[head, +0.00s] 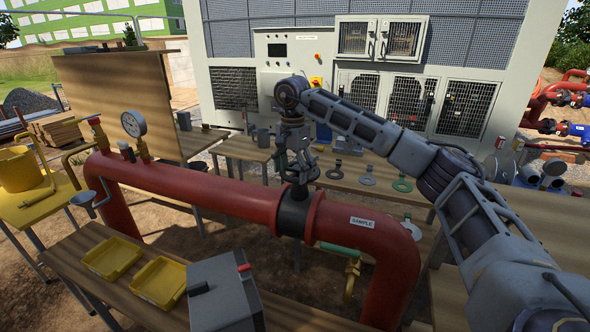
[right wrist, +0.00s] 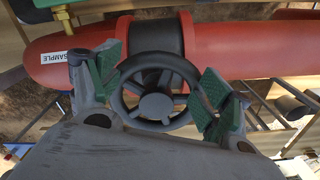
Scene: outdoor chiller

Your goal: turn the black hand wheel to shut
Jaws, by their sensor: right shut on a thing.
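The black hand wheel (right wrist: 155,105) is a spoked ring with a round hub, seen nearly face-on in the right wrist view. It sits over the black valve body (head: 294,212) set into the red pipe (head: 235,198). My right gripper (head: 299,172) reaches down onto it from above, and in the head view it mostly hides the wheel. In the right wrist view its green-padded fingers (right wrist: 160,86) stand on opposite sides of the rim and clamp it. My left gripper is not in view.
A pressure gauge (head: 133,123) stands on the pipe's left part. A green-handled brass valve (head: 351,270) hangs below the pipe. Yellow trays (head: 112,258) and a grey box (head: 222,293) occupy the front bench. Several ring-shaped parts (head: 402,185) lie on the table behind.

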